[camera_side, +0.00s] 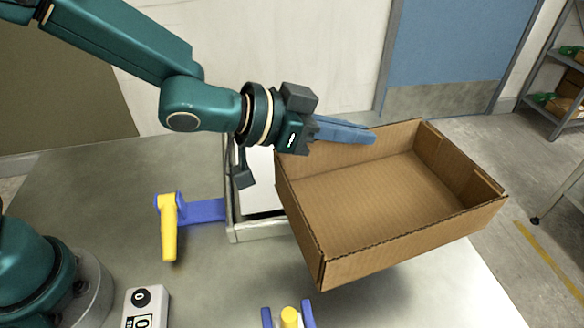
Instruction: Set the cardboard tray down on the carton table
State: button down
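The open, empty brown cardboard tray (385,205) is at the right of the camera_side view. It looks held above the grey table surface (90,215), with a shadow under its near edge. My gripper (345,133) is at the tray's far left wall. Its blue fingers lie along the top of that wall and look shut on it. The wall hides part of the fingers. No surface is marked as the carton table, so I cannot tell which one it is.
A metal-framed white unit (258,190) stands left of the tray, partly hidden by it. A blue bracket with a yellow handle (168,228) sticks out from it. Another yellow-topped blue part (289,317) is at the bottom edge. A display box (146,308) stands lower left.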

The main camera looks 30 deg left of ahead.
aim_at(414, 189)
jog(key=shift+m+g+h, duration=0.7)
jog(key=d+f, duration=0.1)
jog(key=d, duration=0.1)
jog(key=d+f, duration=0.1)
jog(key=d, duration=0.2)
jog(key=d+f, duration=0.2)
jog(key=shift+s+d, duration=0.15)
jog(key=shift+s, duration=0.25)
jog(key=shift+d+f, duration=0.3)
jog(key=shift+f, duration=3.25)
jog(key=shift+f, duration=0.65)
jog(key=c, duration=1)
grip_release()
jog(key=shift+s, duration=0.1)
jog(key=shift+v, duration=2.6)
